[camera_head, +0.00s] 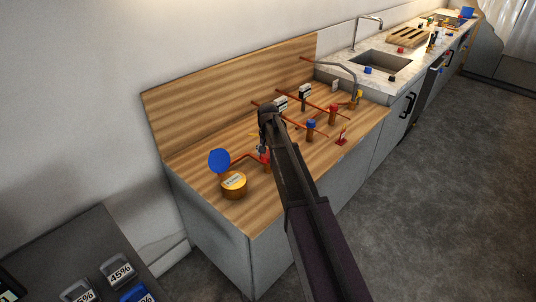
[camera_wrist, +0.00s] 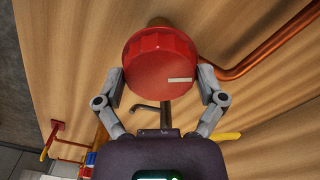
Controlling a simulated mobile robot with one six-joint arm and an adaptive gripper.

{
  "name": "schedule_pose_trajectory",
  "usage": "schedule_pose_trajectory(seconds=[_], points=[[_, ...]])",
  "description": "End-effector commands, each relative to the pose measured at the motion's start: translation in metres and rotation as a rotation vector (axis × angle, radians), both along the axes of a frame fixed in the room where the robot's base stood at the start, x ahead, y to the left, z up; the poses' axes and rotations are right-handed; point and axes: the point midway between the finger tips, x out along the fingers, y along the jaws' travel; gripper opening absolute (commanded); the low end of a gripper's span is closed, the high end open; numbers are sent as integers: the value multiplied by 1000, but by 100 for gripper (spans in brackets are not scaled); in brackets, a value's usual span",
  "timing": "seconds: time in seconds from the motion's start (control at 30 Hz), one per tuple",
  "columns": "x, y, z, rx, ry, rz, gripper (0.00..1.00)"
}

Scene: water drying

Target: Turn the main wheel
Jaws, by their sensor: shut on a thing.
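The red wheel (camera_wrist: 158,58) is a round ridged knob with a short white mark at the lower right of its face. It fills the top middle of the wrist view. My gripper (camera_wrist: 160,78) has one finger on each side of the wheel and is shut on it. In the head view my gripper (camera_head: 263,149) reaches down to the wooden counter. There the wheel (camera_head: 265,155) is mostly hidden behind it, with only a bit of red showing.
A copper pipe (camera_wrist: 270,45) runs off right of the wheel. Several valves and pipes, including a blue-topped one (camera_head: 310,129), stand to the right. A sink (camera_head: 380,62) lies beyond.

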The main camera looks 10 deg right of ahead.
Motion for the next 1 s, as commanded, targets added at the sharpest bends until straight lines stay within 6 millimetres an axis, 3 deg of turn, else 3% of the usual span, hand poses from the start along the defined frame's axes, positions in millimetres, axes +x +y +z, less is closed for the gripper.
schedule_pose_trajectory(seconds=[0.4,0.97,1.0], points=[[0,0,0,0,1,-259,41],[0,0,0,0,0,-305,41],[0,0,0,0,0,-305,98]])
